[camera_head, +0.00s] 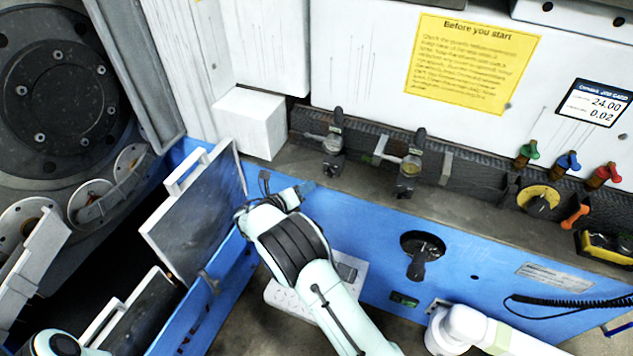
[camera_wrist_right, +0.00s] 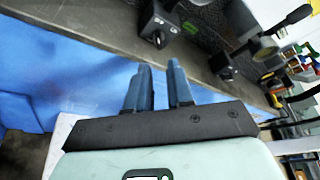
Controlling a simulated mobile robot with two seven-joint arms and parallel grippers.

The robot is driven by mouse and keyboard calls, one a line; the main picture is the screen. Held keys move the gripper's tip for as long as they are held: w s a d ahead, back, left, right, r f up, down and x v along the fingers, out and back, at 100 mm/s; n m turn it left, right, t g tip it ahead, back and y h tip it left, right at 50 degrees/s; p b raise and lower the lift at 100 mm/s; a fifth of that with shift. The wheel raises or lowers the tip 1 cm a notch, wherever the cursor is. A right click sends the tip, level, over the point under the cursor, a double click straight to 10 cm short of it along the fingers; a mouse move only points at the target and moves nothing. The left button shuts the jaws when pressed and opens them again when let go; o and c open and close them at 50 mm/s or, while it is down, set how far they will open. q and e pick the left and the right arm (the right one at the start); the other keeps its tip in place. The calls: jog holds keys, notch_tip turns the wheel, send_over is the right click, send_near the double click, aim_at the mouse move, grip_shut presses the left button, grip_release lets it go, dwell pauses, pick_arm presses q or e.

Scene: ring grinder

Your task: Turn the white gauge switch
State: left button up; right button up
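No part is plainly marked as the white gauge switch. Two small fixtures with black levers, a left one (camera_head: 333,145) and a right one (camera_head: 409,168), stand on the grey ledge under the white machine front. Two such fixtures also show near the top of the right wrist view, a nearer one (camera_wrist_right: 158,24) and a farther one (camera_wrist_right: 226,66). My right gripper (camera_head: 304,188) is at the ledge's front edge, below and left of both fixtures and apart from them. In the right wrist view its blue fingers (camera_wrist_right: 160,72) stand apart with nothing between them. My left gripper is out of view.
The blue panel bears a black rotary switch (camera_head: 421,256). A yellow dial (camera_head: 538,199) and green (camera_head: 528,151), blue (camera_head: 568,162) and red (camera_head: 602,175) levers sit at the right. A white block (camera_head: 249,122) and an open grey door (camera_head: 195,215) stand left of my right gripper.

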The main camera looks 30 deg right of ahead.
jog(key=v, duration=0.4)
jog(key=shift+w, duration=0.1)
dwell(0.3)
jog(key=s+f+m+g+y, duration=0.45)
jog(key=s+f, duration=0.55)
jog(key=f, duration=0.3)
jog(key=s+f+m+g+y, duration=0.4)
jog(key=s+f+m+y, duration=0.15)
jog(key=s+f, duration=0.55)
jog(key=s+a+f+m+t+y, duration=0.1)
jog(key=s+a+f+m+y, duration=0.1)
jog(key=s+m, duration=0.6)
jog(key=s+a+f+m+t+y, duration=0.1)
jog(key=s+a+f+m+y, duration=0.2)
jog(key=m, duration=1.5)
jog(key=s+a+y, duration=0.2)
jog(key=s+a, duration=0.2)
jog(key=s, duration=0.1)
jog(key=shift+a+y, duration=0.2)
jog(key=shift+y, duration=0.1)
